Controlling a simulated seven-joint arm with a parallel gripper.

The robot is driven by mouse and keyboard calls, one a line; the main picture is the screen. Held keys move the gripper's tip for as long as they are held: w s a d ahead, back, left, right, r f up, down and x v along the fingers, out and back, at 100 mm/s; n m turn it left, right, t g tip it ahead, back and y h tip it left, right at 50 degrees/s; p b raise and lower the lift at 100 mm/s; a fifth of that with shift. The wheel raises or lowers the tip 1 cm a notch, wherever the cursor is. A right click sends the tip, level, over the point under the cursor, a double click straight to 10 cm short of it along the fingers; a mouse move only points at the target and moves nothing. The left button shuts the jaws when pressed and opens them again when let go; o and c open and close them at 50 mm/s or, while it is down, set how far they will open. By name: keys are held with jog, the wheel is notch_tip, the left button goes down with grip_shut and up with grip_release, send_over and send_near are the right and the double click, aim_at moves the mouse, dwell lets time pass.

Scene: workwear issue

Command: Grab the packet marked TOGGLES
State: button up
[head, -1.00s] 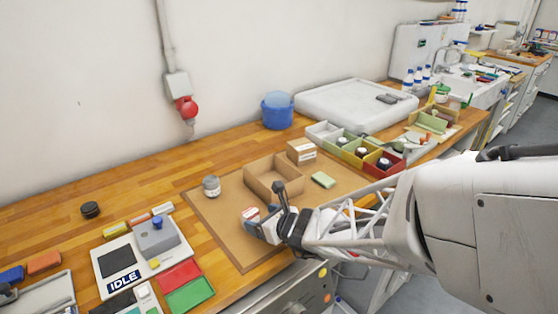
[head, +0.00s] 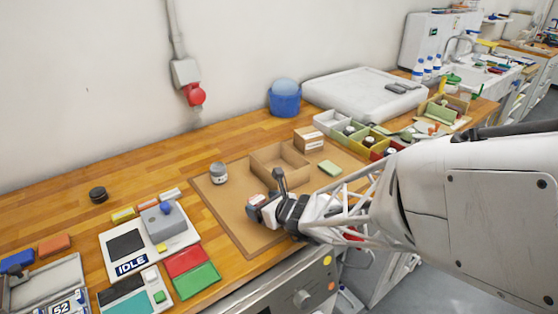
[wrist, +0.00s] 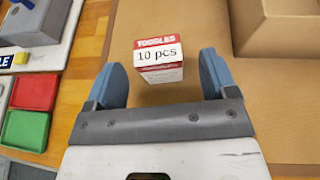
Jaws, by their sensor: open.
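The packet marked TOGGLES (wrist: 159,60) is a small white box with a red band and the print "10 pcs". In the wrist view it stands on the brown mat, just beyond and between my gripper's two blue fingertips. My gripper (wrist: 164,78) is open and empty, with a gap to the packet on both sides. In the head view the packet (head: 256,199) shows small, partly hidden behind my gripper (head: 265,207), near the mat's front left part.
An open cardboard box (head: 280,176) stands behind the packet on the mat (head: 222,207). A grey-lidded jar (head: 218,173), a green block (head: 330,168) and a small carton (head: 308,139) are nearby.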

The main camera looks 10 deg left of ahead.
aim_at(256, 199)
jog(key=shift+x, duration=2.6)
jog(key=shift+s, duration=0.1)
jog(key=c, duration=1)
jog(key=shift+r, duration=0.1)
jog(key=shift+r, duration=0.55)
notch_tip(256, 199, up, 2)
jog(key=shift+r, duration=0.1)
jog(key=s+d, duration=0.2)
jog(key=s, duration=0.2)
jog(key=s+d+r, duration=0.1)
jog(key=s+d, duration=0.2)
jog(key=s, duration=0.2)
jog(key=s+d, duration=0.3)
jog(key=s, duration=0.1)
jog(key=shift+s+d+r, duration=0.1)
jog(key=shift+s+r, duration=0.1)
jog(key=shift+s, duration=0.15)
